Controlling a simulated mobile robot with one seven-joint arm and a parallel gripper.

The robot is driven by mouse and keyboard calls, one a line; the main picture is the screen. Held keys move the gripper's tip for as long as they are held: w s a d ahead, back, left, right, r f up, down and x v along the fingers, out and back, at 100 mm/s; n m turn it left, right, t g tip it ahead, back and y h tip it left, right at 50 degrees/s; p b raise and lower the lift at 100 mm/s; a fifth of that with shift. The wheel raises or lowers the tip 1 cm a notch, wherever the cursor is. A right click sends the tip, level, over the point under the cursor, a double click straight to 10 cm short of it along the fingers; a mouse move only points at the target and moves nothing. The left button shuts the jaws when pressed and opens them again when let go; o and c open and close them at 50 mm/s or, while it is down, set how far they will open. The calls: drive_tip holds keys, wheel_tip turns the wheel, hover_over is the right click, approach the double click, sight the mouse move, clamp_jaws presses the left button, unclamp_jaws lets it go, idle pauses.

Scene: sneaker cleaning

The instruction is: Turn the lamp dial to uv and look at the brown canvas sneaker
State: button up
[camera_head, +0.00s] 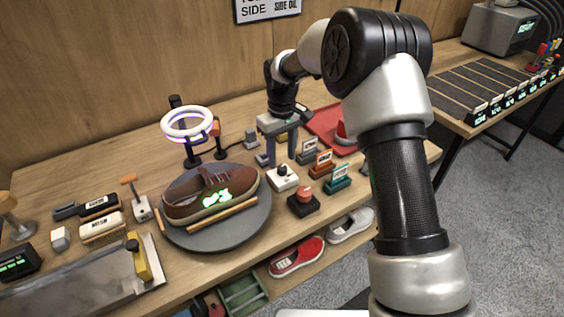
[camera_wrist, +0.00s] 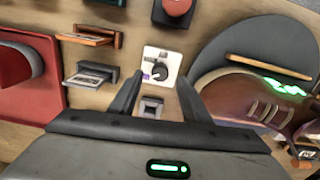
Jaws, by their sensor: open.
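The brown canvas sneaker (camera_head: 180,203) lies on a round dark turntable (camera_head: 240,232), with bright green glowing patches on its side. It also shows at the right of the wrist view (camera_wrist: 235,97). The ring lamp (camera_head: 187,123) above it is lit whitish with a violet tint. The lamp dial, a white box with a black knob (camera_head: 282,178), stands right of the turntable; it shows in the wrist view (camera_wrist: 161,68), with a small purple mark by the knob. The knob's exact setting is too small to read. My gripper (camera_head: 281,160) is open and empty, apart from the dial.
A red button (camera_head: 303,197) stands by the dial. Orange (camera_head: 321,165) and teal (camera_head: 337,180) tag holders are to its right, with a red tray (camera_head: 322,122) behind. A wooden stick (camera_head: 222,217) lies by the sneaker. Red and grey shoes (camera_head: 297,257) sit on a lower shelf.

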wheel_tip(320, 180, up, 14)
drive_tip(key=shift+p, duration=0.45)
wheel_tip(320, 180, up, 7)
drive_tip(key=m+t+p, duration=0.1)
drive_tip(key=p, duration=0.1)
hover_over(282, 167)
drive_tip(key=s+d, duration=0.3)
drive_tip(key=s, duration=0.1)
drive_tip(key=s+d+r+m+t+p, duration=0.2)
drive_tip(key=s+d+r, duration=0.5)
drive_tip(key=s+r, duration=0.2)
drive_tip(key=s+d+m+t+p, duration=0.1)
drive_tip(key=s+d+m, duration=0.1)
drive_tip(key=s, duration=0.7)
drive_tip(key=s+d+m+t+p, duration=0.1)
drive_tip(key=s+d, duration=0.3)
drive_tip(key=s, duration=0.5)
drive_tip(key=shift+s+d+r+m+t+p, duration=0.15)
drive_tip(key=shift+s+d+m+t+p, duration=0.25)
drive_tip(key=shift+m, duration=0.4)
drive_tip(key=shift+a, duration=0.1)
